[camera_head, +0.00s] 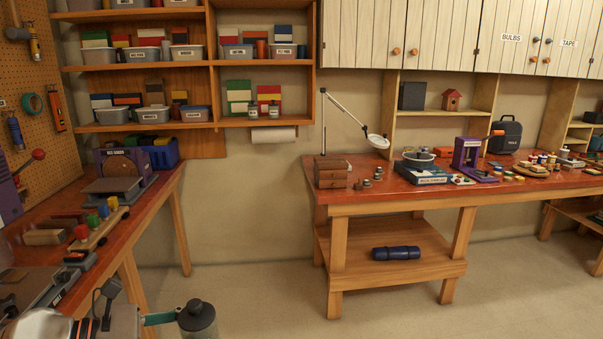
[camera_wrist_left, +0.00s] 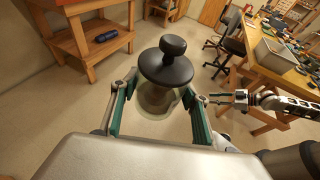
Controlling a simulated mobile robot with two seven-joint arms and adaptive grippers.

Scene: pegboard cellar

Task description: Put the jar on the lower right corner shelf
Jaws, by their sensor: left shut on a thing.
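The jar (camera_head: 198,321) has a translucent grey body and a dark knobbed lid. It shows at the bottom of the head view and in the middle of the left wrist view (camera_wrist_left: 166,75). My left gripper (camera_wrist_left: 158,101) is shut around its body, with green fingers on both sides, and holds it upright in the air above the floor. The lower right shelf (camera_head: 265,121) of the wooden corner unit holds coloured boxes and two small dark-lidded containers. My right gripper (camera_wrist_left: 228,98) shows small at the right of the left wrist view; its opening is unclear.
A red-topped bench (camera_head: 95,240) with a sander and wooden blocks runs along the left. A paper roll (camera_head: 274,135) hangs under the corner unit. A second bench (camera_head: 440,193) with a lamp stands right. Open floor lies between the benches.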

